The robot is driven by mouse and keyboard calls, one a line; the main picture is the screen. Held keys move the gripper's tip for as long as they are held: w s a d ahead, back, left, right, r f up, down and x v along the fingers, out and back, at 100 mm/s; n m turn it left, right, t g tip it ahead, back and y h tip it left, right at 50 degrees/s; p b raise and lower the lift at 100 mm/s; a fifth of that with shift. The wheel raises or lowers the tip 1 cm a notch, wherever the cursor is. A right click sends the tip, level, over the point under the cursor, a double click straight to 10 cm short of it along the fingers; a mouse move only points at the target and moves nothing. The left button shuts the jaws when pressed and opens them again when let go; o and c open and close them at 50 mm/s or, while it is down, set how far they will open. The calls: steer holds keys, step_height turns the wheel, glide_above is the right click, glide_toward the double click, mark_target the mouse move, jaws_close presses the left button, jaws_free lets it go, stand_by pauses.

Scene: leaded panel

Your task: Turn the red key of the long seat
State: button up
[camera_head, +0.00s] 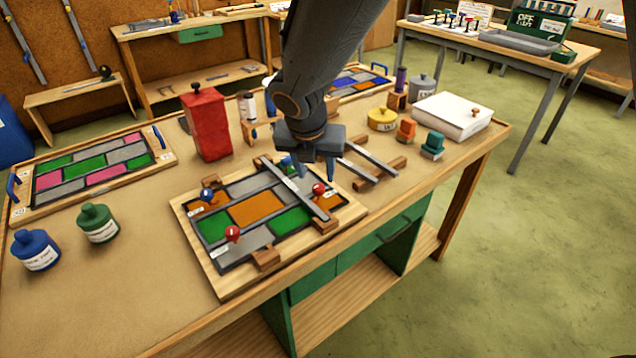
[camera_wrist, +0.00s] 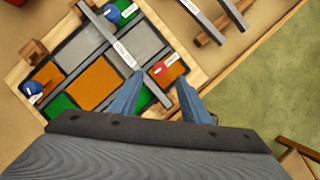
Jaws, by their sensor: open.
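The leaded panel (camera_head: 262,278) lies on the bench with grey, green and orange panes. A long metal bar (camera_head: 295,187) lies across it. A red key (camera_head: 319,188) with a white label stands beside the bar's near end. It also shows in the wrist view (camera_wrist: 168,70), just beyond the fingertips. My gripper (camera_head: 315,174) is open, pointing down above this red key; its two fingers also show in the wrist view (camera_wrist: 160,82). Another red key (camera_head: 232,233) stands at the panel's left front. A blue key (camera_head: 207,194) is at its back left.
Two loose metal bars (camera_head: 368,157) lie on wooden supports to the right. A red canister (camera_head: 207,122) stands behind the panel. A white box (camera_head: 450,116) and small stamps (camera_head: 432,147) are at the right. Bottles (camera_head: 36,252) stand left.

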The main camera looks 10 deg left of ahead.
mark_target(318, 186)
steer(key=shift+x, duration=3.2)
steer(key=c, duration=1)
